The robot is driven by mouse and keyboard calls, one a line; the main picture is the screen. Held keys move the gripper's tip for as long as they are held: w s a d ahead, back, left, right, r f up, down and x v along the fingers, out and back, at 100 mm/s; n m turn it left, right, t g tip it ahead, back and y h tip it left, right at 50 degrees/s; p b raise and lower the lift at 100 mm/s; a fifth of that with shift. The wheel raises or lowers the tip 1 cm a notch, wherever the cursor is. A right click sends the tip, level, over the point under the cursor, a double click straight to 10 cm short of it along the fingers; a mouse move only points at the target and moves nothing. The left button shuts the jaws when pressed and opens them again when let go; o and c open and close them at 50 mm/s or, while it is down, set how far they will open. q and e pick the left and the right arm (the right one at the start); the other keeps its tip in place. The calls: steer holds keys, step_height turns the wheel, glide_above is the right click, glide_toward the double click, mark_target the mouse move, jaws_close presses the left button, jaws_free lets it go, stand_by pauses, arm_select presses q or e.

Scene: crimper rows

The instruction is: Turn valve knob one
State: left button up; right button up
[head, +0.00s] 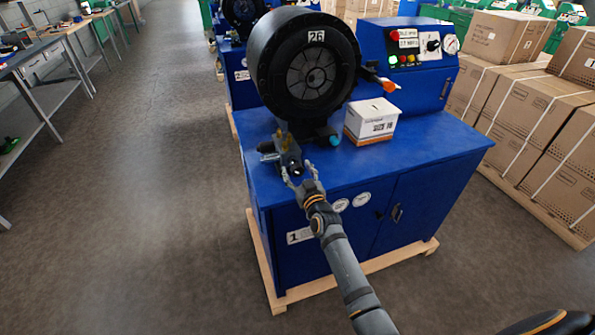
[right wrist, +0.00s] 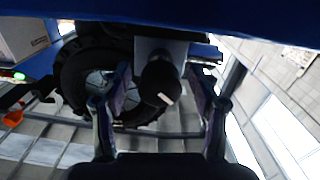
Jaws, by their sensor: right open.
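The black valve knob (right wrist: 162,82) has a white mark on its face and sits on a grey block. In the right wrist view it appears between the two open fingers of my right gripper (right wrist: 158,108). I cannot tell whether the fingers touch it. In the head view the knob (head: 296,168) is small, on the valve at the front left of the blue machine marked 1. My right gripper (head: 300,178) reaches it from the front, fingers apart. My left gripper is out of view.
The round black crimper head (head: 306,62) labelled 26 stands behind the valve. A white box (head: 371,119) sits on the blue cabinet (head: 440,139) to the right. Stacked cartons (head: 535,108) are at the far right. The floor (head: 150,180) to the left is clear.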

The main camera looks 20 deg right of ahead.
steer(key=shift+c, duration=0.5)
steer(key=c, duration=1.1)
steer(key=m, duration=0.5)
steer(key=shift+p, duration=0.3)
steer(key=o, duration=1.2)
steer(key=s, duration=1.2)
steer(key=shift+d, duration=0.2)
